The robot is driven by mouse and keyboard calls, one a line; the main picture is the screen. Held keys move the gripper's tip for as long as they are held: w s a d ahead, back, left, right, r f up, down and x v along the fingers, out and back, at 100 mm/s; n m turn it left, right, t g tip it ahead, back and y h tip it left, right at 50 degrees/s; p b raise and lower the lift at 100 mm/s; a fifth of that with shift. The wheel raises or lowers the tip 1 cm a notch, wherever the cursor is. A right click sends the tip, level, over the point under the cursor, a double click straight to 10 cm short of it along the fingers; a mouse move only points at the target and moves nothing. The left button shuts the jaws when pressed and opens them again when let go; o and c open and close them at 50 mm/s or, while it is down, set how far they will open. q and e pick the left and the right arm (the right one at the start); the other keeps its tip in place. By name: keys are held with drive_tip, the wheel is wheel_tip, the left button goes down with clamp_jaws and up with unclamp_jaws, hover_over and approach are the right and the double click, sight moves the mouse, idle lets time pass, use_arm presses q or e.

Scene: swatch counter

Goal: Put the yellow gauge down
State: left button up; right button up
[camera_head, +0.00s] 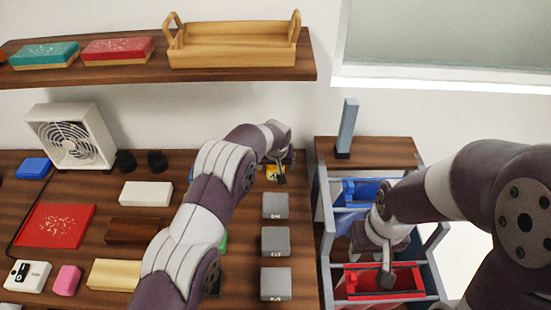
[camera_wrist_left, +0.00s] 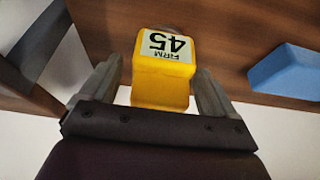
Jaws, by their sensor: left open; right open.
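The yellow gauge (camera_head: 272,172), a small block, is at the back of the wooden counter, partly hidden by my left gripper (camera_head: 278,172). In the left wrist view the yellow gauge (camera_wrist_left: 163,82) shows a white label reading "45 FIRM". It sits between the spread fingers of my left gripper (camera_wrist_left: 162,88), with a gap at the left finger and little or none at the right one. Whether its underside touches the wood is hidden. My right gripper (camera_head: 387,278) is open over the red bin (camera_head: 350,283), with nothing visible in it.
Several grey labelled blocks (camera_head: 275,240) stand in a column in front of the gauge. A blue block (camera_wrist_left: 285,72) is beside it in the wrist view. A rack with a blue bin (camera_head: 352,190) stands to the right. A fan (camera_head: 70,137) and various blocks fill the left.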

use_arm(q)
drive_tip(key=b+v, duration=0.2)
drive_tip(key=v, duration=1)
drive_tip(key=s+a+r+g, duration=0.2)
drive_tip(key=s+a, duration=1)
drive_tip(key=s, duration=0.2)
drive_tip(key=s+a, duration=0.3)
drive_tip(key=s, duration=0.6)
drive_tip(key=s+a+f+g, duration=0.1)
drive_tip(key=s+a, duration=0.2)
drive_tip(key=s, duration=0.5)
drive_tip(key=shift+s+a+f, duration=0.15)
drive_tip(key=shift+s+f, duration=0.05)
drive_tip(key=shift+s, duration=0.15)
